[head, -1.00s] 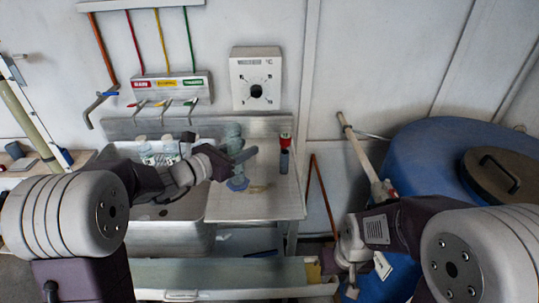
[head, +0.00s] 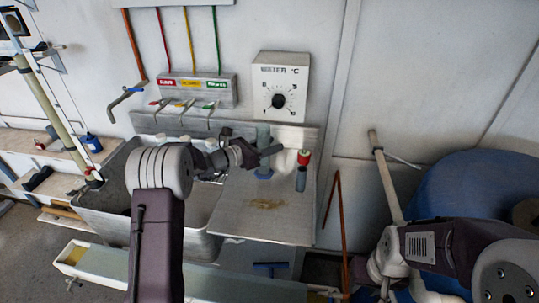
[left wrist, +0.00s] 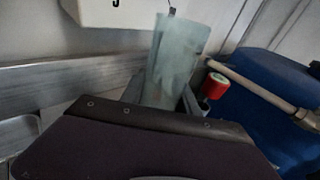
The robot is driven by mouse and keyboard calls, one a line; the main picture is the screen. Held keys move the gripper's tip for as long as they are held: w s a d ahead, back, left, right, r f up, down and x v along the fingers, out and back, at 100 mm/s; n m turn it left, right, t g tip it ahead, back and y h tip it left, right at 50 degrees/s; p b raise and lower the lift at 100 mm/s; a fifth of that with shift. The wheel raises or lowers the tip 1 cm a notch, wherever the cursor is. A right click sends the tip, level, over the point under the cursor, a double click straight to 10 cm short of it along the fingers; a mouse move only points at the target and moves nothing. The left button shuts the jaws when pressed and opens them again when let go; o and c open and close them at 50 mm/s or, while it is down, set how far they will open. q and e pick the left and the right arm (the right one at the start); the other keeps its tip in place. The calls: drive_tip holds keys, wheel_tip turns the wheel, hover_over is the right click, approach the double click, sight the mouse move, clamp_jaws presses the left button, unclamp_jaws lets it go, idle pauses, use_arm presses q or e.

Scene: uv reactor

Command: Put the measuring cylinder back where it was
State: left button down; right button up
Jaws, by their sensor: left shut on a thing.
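The measuring cylinder (head: 263,134) is pale green and translucent, with a blue foot (head: 264,173). It is upright over the back of the sink's drainboard (head: 240,215); I cannot tell whether its foot touches the board. My left gripper (head: 266,153) is shut around its middle. In the left wrist view the cylinder (left wrist: 178,55) rises between the fingers, its lower part hidden by my wrist. My right gripper is low at the right in the head view, mostly cut off by the bottom edge, so its jaws are unclear.
A red-capped dark tube (head: 301,180) stands just right of the cylinder; its red cap (left wrist: 216,84) shows in the left wrist view. White-capped bottles are behind my left arm by the sink. A dial box (head: 279,87) and taps (head: 183,103) are on the wall.

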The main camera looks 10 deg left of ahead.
use_arm(q)
drive_tip(key=shift+w+a+f, duration=0.25)
drive_tip(key=shift+w+a, duration=0.05)
wheel_tip(320, 180, down, 4)
drive_tip(key=shift+f, duration=0.1)
drive_tip(key=c, duration=0.9)
unclamp_jaws()
drive_tip(key=shift+s+a, duration=0.1)
drive_tip(key=shift+s, duration=0.05)
drive_tip(key=v, duration=1.1)
drive_tip(key=shift+s+a+b, duration=0.2)
drive_tip(key=shift+s+b, duration=0.05)
drive_tip(key=shift+b, duration=0.15)
